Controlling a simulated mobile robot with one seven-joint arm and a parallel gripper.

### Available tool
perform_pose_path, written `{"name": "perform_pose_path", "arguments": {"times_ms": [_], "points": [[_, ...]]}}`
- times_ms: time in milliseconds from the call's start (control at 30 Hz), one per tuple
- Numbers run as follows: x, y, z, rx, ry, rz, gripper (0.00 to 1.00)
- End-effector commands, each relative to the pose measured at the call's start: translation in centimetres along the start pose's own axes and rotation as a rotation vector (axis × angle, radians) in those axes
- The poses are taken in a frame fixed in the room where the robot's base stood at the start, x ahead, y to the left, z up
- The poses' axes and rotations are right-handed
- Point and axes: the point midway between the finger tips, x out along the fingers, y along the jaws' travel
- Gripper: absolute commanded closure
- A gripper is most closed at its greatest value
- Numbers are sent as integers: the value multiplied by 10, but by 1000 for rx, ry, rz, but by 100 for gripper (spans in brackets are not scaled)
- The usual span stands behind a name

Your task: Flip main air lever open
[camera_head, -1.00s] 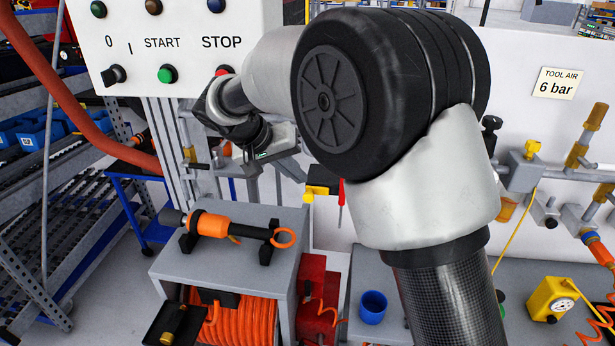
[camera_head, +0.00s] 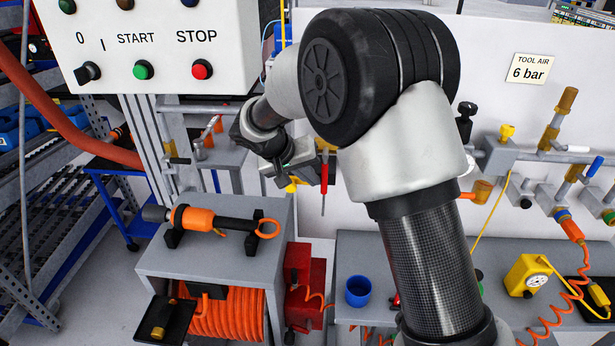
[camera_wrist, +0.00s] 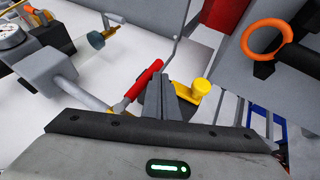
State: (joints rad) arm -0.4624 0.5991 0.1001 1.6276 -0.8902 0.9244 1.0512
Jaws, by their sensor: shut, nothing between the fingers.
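A lever with a red handle (camera_head: 323,188), which I take to be the main air lever, hangs almost straight down in front of the white wall. In the wrist view its red handle (camera_wrist: 145,80) lies just left of my fingers, joined to a metal pipe end. My gripper (camera_head: 314,175) is shut and empty beside it. In the wrist view the closed fingers (camera_wrist: 170,92) sit between the red handle and a yellow knob (camera_wrist: 200,88). The knob also shows in the head view (camera_head: 292,187). I cannot tell whether the fingers touch the handle.
A grey stand (camera_head: 200,255) below holds an orange and black tool (camera_head: 210,220). A red box (camera_head: 305,290) and a grey bench (camera_head: 450,270) with a blue cup (camera_head: 358,291) are to the right. A control panel (camera_head: 150,50) is at upper left. Pipes and valves line the wall at right.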

Motion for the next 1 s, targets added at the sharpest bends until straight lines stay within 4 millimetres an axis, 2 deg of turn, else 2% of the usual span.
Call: {"name": "perform_pose_path", "arguments": {"times_ms": [867,1000], "points": [[8,4,4,2,-1,1,100],[11,2,6,-49,3,85,100]]}}
